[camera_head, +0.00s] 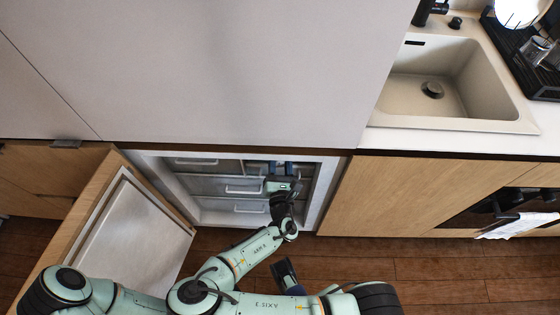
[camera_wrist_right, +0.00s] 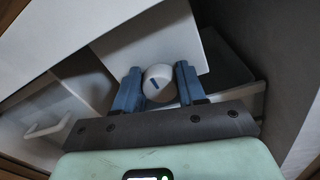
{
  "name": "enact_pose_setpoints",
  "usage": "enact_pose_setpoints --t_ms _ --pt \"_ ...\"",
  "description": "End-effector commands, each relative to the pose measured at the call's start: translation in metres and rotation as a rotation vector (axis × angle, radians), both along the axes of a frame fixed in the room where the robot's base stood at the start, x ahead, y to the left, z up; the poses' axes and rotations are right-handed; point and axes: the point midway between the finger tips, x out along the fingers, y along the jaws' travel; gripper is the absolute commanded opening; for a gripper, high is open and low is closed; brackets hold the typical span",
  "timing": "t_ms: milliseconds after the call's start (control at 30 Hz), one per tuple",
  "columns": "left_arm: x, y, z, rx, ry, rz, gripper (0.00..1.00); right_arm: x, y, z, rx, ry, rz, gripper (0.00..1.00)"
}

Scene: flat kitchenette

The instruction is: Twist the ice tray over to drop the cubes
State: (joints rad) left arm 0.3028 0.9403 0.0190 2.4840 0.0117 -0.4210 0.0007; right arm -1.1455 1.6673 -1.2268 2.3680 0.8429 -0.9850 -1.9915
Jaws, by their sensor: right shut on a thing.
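The freezer compartment (camera_head: 205,209) stands open below the counter. My right gripper (camera_head: 279,166) reaches into its upper right part. In the right wrist view, the blue fingers of this gripper (camera_wrist_right: 158,88) are shut on a white round knob (camera_wrist_right: 159,76) with a short dark blue mark on its face. A pale flat panel (camera_wrist_right: 150,35) lies behind the knob. I cannot make out the ice tray's cavities or any cubes. My left gripper (camera_head: 287,272) is outside the freezer, low in the head view; its opening is not clear.
Several freezer drawers with white handles (camera_head: 244,189) lie left of and below my right gripper. The open door (camera_head: 135,240) stands at the left. The freezer's side wall (camera_head: 325,190) is close on the right. The sink (camera_head: 450,85) is at upper right.

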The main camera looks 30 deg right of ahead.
Motion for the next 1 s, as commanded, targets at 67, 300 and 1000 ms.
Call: enact_pose_setpoints --t_ms 67,300,1000 --pt "0.0 0.0 -0.0001 0.0 0.0 0.0 0.0 0.0 -0.0004 0.0 0.005 -0.003 -0.001 0.1" --pt "0.0001 -0.0001 -0.0004 0.0 0.0 0.0 0.0 0.0 -0.0007 -0.0001 0.052 -0.032 -0.001 0.1" --pt "0.0011 -0.0001 -0.0024 0.001 -0.004 0.001 0.0 -0.0002 -0.002 -0.0003 0.338 -0.209 -0.001 0.1"
